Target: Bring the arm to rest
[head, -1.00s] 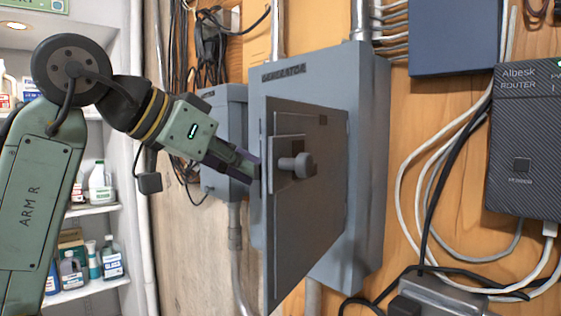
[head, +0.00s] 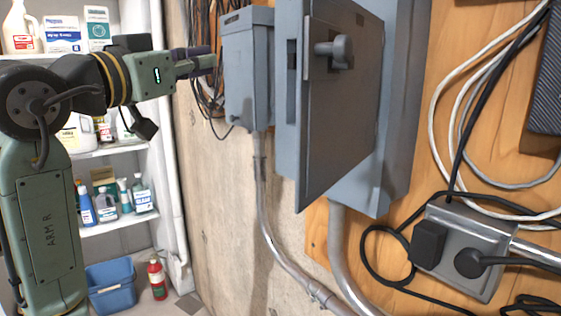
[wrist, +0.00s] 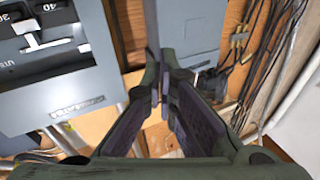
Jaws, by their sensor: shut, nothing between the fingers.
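My gripper (head: 212,61) is shut and empty, held out level to the left of the panel door, in front of the smaller grey box's left edge. It touches nothing that I can make out. In the wrist view its two fingers (wrist: 160,88) meet at the tips, with nothing between them. The large grey generator box (head: 400,130) has its door (head: 335,120) standing ajar, with a round knob (head: 340,51) on it. In the wrist view the generator box (wrist: 45,85) shows its inside, with a lever and numbered labels.
A smaller grey box (head: 247,75) hangs close to my gripper, with a conduit (head: 262,200) below. Shelves (head: 112,222) with bottles stand at the left. A blue bin (head: 110,288) and a red bottle (head: 156,280) are on the floor. Cables hang at the right.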

